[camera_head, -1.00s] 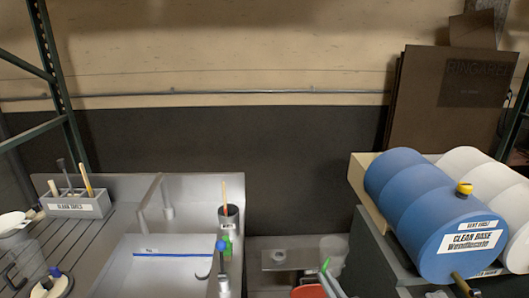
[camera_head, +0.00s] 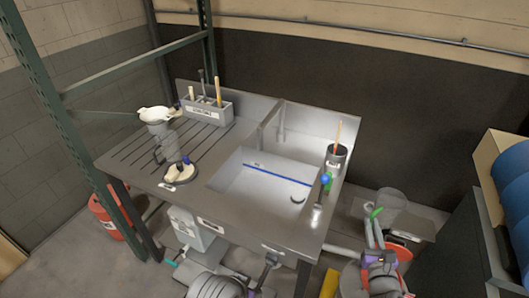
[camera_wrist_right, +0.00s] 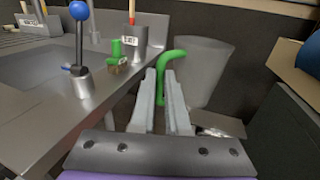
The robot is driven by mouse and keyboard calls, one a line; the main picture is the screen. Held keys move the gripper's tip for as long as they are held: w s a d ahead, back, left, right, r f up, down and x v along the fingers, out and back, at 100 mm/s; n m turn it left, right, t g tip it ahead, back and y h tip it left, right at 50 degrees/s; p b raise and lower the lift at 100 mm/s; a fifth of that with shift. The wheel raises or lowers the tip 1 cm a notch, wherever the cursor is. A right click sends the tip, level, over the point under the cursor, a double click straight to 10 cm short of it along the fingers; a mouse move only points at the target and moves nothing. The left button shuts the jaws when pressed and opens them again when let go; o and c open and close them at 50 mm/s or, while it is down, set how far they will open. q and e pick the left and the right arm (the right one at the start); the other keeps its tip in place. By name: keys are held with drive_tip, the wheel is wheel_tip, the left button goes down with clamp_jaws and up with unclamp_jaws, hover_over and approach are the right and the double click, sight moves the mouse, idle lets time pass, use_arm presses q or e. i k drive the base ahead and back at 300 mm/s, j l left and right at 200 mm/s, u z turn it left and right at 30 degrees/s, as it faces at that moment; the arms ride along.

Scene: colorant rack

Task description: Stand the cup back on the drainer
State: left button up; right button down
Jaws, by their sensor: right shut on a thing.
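A translucent grey cup (camera_wrist_right: 203,70) with a green handle (camera_wrist_right: 172,62) is in front of my right gripper (camera_wrist_right: 161,82). My right gripper is shut on the handle. In the head view the cup (camera_head: 391,203) is right of the sink, at the end of my right gripper (camera_head: 373,228); its base is partly hidden. The drainer (camera_head: 195,144) is the grooved grey board left of the sink basin. My left gripper (camera_head: 269,266) is low at the sink unit's front edge, and its jaws are too small to judge.
On the drainer stand a grey holder (camera_head: 208,110) with tools, a white bowl (camera_head: 155,114), a clear vessel (camera_head: 166,149) and a pale round item (camera_head: 180,173). A blue-knobbed tap (camera_head: 322,187) and a tool pot (camera_head: 337,157) line the sink's right edge. A blue drum (camera_head: 515,180) is far right.

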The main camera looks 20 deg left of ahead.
sight(193, 151)
drive_tip(key=k+j+u, duration=0.35)
drive_tip(key=u, duration=0.15)
drive_tip(key=i+j, duration=0.3)
drive_tip(key=j, duration=0.25)
drive_tip(key=i+j+u, duration=0.1)
drive_tip(key=i+j, duration=0.2)
drive_tip(key=j, duration=0.2)
drive_tip(key=i+j, duration=0.35)
drive_tip(key=j, duration=0.15)
drive_tip(key=u, duration=0.05)
